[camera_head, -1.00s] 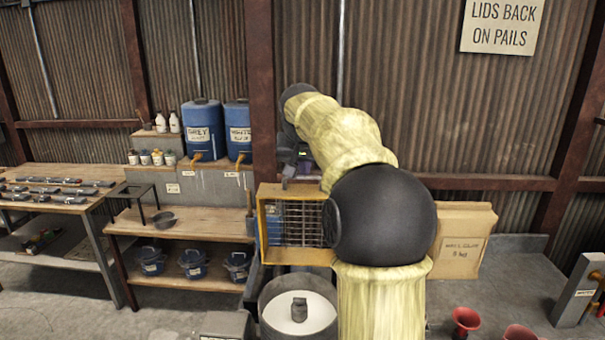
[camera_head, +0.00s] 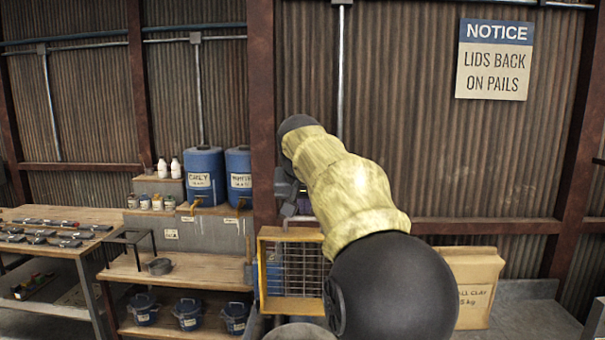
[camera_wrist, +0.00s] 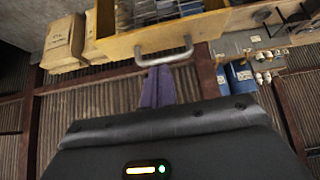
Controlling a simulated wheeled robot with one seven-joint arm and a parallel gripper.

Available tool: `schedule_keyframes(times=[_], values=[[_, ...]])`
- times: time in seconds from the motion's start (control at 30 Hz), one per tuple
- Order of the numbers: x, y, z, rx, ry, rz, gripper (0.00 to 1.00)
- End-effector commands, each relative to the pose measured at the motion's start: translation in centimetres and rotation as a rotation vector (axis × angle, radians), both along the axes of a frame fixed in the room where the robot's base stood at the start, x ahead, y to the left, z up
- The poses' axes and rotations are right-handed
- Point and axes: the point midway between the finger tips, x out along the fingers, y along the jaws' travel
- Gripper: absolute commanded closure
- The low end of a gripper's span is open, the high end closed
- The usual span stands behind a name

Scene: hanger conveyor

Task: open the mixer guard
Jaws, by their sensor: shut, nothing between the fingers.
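The mixer guard is a yellow frame with a wire mesh (camera_head: 262,275), left of my forearm in the head view; my arm hides its right side. In the wrist view its yellow edge (camera_wrist: 160,32) crosses the top, with a pale grey bar handle (camera_wrist: 165,55) on it. My gripper (camera_wrist: 159,70) is shut and empty, its purple fingers pointing at the handle. The fingertips overlap the handle area in the picture; I cannot tell whether they touch it. In the head view the gripper (camera_head: 303,202) is just above the guard's top edge, partly hidden by my arm.
Blue drums (camera_head: 204,178) stand on a grey ledge to the left, above a wooden shelf (camera_head: 190,270) with several blue pails below. A clay bag (camera_head: 475,285) stands right of my arm. A workbench (camera_head: 85,240) is at far left. A corrugated wall is behind.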

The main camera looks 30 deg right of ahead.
Motion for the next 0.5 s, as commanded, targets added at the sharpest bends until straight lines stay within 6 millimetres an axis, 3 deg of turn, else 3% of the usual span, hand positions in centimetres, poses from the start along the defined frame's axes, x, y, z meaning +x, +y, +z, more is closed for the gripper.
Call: schedule_keyframes(times=[0.5], values=[[-5.4, 3.5, 8.4, -0.001, -0.005, 0.002, 1.00]])
